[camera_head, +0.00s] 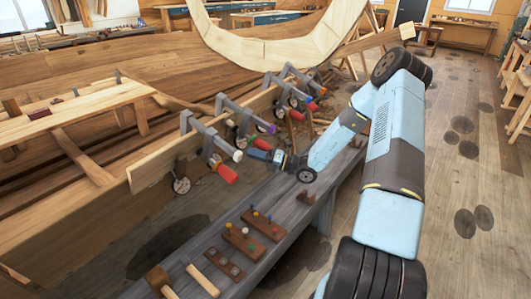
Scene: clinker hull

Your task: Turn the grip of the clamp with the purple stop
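Several grey clamps sit in a row along the edge of a long plank. The clamp with the purple stop (240,112) is second from the near end. Its purple stop (271,128) shows at the end of its upper bar. Its red grip (262,144) shows just below the stop. My gripper (270,155) is right beside this grip, reaching in from the right with its tip toward the plank. It is small and partly merged with the clamp parts, so I cannot tell whether its fingers touch the grip or are open.
The near clamp has a white stop (238,156) and a red grip (228,174). Two more clamps (298,78) stand beyond. A grey bench (285,205) below holds wooden blocks with coloured pegs (243,241). The floor at right (465,185) is largely clear.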

